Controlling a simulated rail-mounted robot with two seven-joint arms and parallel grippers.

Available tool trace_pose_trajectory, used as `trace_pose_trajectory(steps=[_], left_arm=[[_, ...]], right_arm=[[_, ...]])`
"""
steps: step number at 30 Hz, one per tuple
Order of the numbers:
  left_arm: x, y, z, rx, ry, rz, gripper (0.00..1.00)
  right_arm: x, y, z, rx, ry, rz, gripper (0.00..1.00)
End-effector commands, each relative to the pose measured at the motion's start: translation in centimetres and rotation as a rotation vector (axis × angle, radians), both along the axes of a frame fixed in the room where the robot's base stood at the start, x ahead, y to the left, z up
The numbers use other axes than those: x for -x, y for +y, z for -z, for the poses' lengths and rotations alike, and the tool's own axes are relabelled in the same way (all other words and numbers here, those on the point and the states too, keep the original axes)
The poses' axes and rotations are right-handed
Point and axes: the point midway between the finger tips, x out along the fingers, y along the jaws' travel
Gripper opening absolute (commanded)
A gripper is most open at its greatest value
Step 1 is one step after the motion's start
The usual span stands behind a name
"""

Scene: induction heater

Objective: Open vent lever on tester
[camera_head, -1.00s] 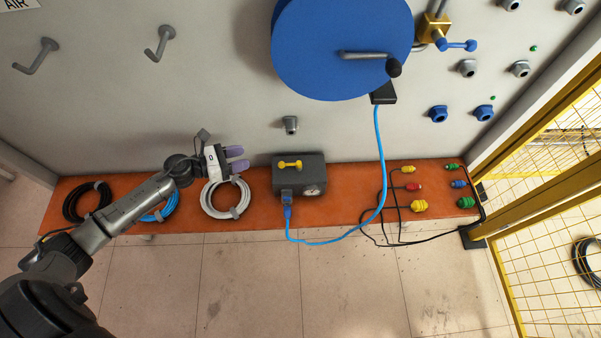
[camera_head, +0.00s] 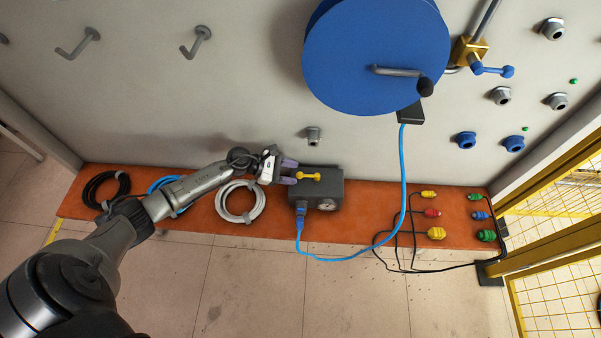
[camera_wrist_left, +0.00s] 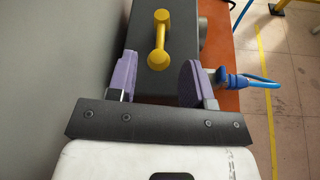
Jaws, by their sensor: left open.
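The tester is a dark grey box (camera_head: 333,188) with a round gauge on its front, standing on the orange bench. Its yellow vent lever (camera_head: 308,176) lies on top, and it also shows in the left wrist view (camera_wrist_left: 158,40). My left gripper (camera_head: 289,171) is open at the tester's left end, its purple fingers pointing at the lever. In the left wrist view the fingers (camera_wrist_left: 158,80) stand apart, with the near end of the lever ahead of and between them. The lever is not held. My right gripper is not in view.
A blue hose (camera_head: 403,180) runs from the blue connector (camera_head: 300,222) on the tester to the blue reel (camera_head: 376,50) above. A grey wall fitting (camera_head: 313,135) sits just behind the tester. Coiled hoses, including a white one (camera_head: 240,215), lie left on the bench (camera_head: 365,232).

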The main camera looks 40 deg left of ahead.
Motion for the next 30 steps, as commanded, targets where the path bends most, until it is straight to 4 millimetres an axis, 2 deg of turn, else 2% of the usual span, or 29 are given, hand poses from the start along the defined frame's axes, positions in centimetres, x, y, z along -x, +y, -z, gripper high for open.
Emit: trace_pose_trajectory(steps=[9,21,23,30], left_arm=[[-1.9,-2.1,1.1,-0.001,-0.001,-0.001,0.47],[-2.2,-2.5,1.3,-0.001,-0.001,0.0,0.47],[-2.2,-2.5,1.3,-0.001,-0.001,0.0,0.43],[-2.2,-2.4,1.3,0.0,0.0,0.0,0.2]], right_arm=[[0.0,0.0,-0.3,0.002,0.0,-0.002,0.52],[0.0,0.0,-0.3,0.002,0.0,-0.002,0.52],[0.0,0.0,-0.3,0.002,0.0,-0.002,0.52],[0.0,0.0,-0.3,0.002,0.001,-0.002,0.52]])
